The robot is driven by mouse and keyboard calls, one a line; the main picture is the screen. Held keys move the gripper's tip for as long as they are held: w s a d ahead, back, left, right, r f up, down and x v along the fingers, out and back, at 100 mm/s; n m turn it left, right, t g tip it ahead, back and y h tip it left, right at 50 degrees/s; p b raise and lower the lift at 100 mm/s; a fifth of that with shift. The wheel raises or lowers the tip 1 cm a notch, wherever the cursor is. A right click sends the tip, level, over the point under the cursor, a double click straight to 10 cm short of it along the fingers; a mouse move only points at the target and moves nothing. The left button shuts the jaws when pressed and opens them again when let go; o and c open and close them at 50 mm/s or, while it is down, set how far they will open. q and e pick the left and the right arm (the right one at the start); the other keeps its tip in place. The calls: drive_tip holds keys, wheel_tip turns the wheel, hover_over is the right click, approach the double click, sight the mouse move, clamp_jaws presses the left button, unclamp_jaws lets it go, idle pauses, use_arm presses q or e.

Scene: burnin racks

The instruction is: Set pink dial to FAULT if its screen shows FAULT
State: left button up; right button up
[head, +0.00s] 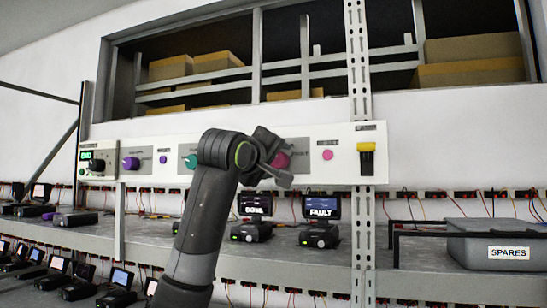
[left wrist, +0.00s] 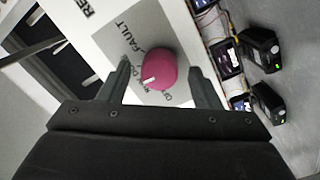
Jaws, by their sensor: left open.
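The pink dial (head: 282,160) is on the white wall panel, partly hidden behind my left gripper (head: 272,165) in the head view. In the left wrist view the pink dial (left wrist: 160,68) lies between the two spread fingers of my left gripper (left wrist: 160,72). Its white mark points down-left in that picture, seemingly toward the RUN lettering; FAULT is printed above and OFF below. I cannot tell whether the fingers touch it. Below the panel, a screen (head: 321,207) reads FAULT, and the screen to its left (head: 255,204) seems to read DONE. My right gripper is not in view.
The panel also carries a purple dial (head: 130,163), a teal dial (head: 191,161), a pink button (head: 327,155) and a yellow-topped switch (head: 366,158). A grey SPARES bin (head: 475,251) stands at right on the shelf. A perforated post (head: 360,245) rises right of the screens.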

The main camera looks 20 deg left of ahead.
use_arm(q)
drive_tip(key=c, duration=1)
drive_tip(key=m, duration=0.3)
drive_tip(key=shift+b, duration=0.4)
drive_tip(key=m, duration=0.3)
drive_tip(key=shift+b, duration=0.3)
drive_tip(key=m, duration=0.6)
drive_tip(key=shift+r+m+g+y+b, duration=0.1)
drive_tip(key=shift+m+g+y+b, duration=0.2)
drive_tip(key=shift+g, duration=0.1)
